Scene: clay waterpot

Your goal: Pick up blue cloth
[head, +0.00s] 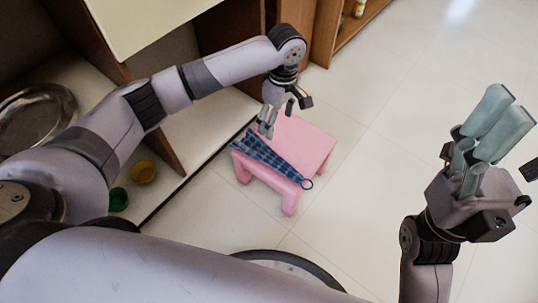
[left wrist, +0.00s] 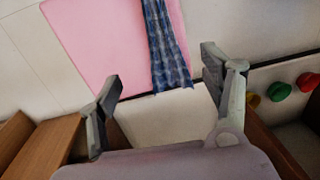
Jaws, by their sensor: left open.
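The blue checked cloth (head: 270,160) lies across the front-left part of a small pink stool (head: 312,145), with a ring at its right end in the head view. My left gripper (head: 267,122) is open and empty, above the stool's back-left side close to the cloth. In the left wrist view the cloth (left wrist: 163,45) hangs over the stool's edge, ahead of the gap between the open fingers (left wrist: 163,85) and nearer the right finger. My right gripper (head: 490,122) is raised at the right, away from the stool, with nothing seen in it; its finger gap is unclear.
A wooden cabinet with an open lower shelf (head: 205,120) stands left of the stool. A metal bowl (head: 35,115), a yellow object (head: 143,172) and a green one (head: 118,199) sit there. The tiled floor (head: 400,95) right of the stool is clear.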

